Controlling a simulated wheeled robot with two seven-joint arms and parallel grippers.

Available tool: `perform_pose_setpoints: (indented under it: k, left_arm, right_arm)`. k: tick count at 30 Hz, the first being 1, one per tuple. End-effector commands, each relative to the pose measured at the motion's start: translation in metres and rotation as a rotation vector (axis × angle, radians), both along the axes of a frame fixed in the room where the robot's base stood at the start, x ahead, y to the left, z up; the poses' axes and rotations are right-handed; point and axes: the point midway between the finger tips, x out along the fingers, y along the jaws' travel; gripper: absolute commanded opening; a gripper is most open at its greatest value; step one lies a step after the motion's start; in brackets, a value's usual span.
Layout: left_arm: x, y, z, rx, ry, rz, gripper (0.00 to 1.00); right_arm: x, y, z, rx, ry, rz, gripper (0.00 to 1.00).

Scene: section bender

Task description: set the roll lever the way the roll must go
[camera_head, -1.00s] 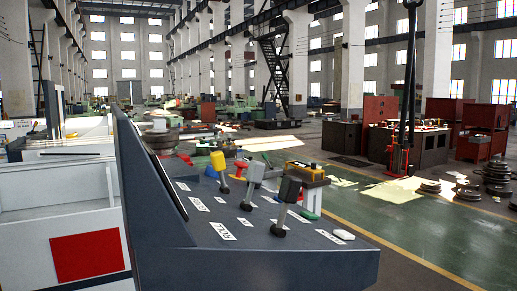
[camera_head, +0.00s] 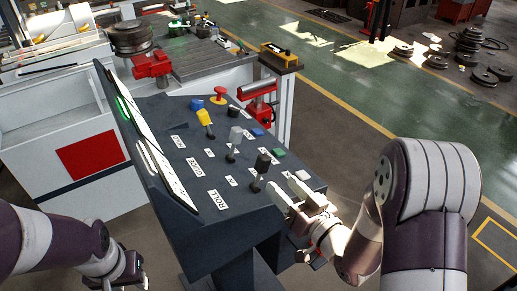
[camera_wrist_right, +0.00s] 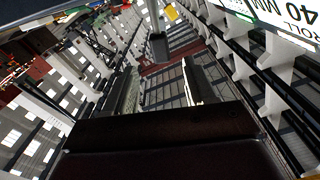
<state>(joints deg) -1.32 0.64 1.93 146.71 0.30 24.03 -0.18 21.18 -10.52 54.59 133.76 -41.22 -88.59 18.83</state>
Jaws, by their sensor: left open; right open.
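The roll lever (camera_head: 262,164) is a dark-headed lever on the sloping grey console, in line with the ROLL label (camera_head: 217,199). Its head stands a little above and right of its base; I cannot tell its exact setting. My right gripper (camera_head: 290,190) is open and empty at the console's front right edge, near the lever but apart from it. In the right wrist view, a dark lever head (camera_wrist_right: 158,46) shows beyond and between the open fingers (camera_wrist_right: 162,92). My left gripper (camera_head: 128,275) is low at the left, away from the console, and open.
A grey lever (camera_head: 235,137) and a yellow lever (camera_head: 205,119) stand behind the roll lever. A green button (camera_head: 279,152) and a pale button (camera_head: 303,175) lie along the right edge. A sign reading ROLL 40 MM (camera_wrist_right: 283,48) shows in the wrist view.

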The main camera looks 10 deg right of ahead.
Motion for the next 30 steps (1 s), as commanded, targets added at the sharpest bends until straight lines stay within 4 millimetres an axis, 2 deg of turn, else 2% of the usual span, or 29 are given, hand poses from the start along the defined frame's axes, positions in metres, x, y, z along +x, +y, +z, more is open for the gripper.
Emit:
perform_pose_setpoints:
  k: [6, 12, 18, 26, 27, 29, 30]
  left_arm:
    - [0.000, 0.000, 0.023, 0.000, -0.001, 0.000, 0.43]
    - [0.000, 0.000, 0.035, 0.000, -0.001, 0.000, 0.43]
    - [0.000, 0.000, 0.040, 0.000, -0.001, 0.000, 0.43]
    - [0.000, 0.000, 0.039, 0.000, -0.001, 0.000, 0.43]
    - [0.000, 0.000, 0.039, 0.000, -0.001, 0.000, 0.43]
    - [0.000, 0.000, 0.039, 0.000, -0.001, 0.000, 0.43]
    - [0.000, 0.000, 0.039, 0.000, -0.001, 0.000, 0.43]
  right_arm:
    - [0.050, 0.020, 0.004, -0.002, 0.002, 0.005, 0.55]
    - [0.086, 0.032, 0.003, -0.001, 0.004, 0.001, 0.55]
    - [0.103, 0.038, 0.001, -0.002, 0.003, -0.001, 0.55]
    - [0.105, 0.039, 0.000, -0.003, 0.003, -0.001, 0.55]
    - [0.105, 0.039, 0.000, -0.003, 0.003, -0.001, 0.52]
    - [0.105, 0.038, 0.000, -0.003, 0.003, -0.002, 0.33]
    - [0.105, 0.038, 0.000, -0.003, 0.003, -0.001, 0.20]
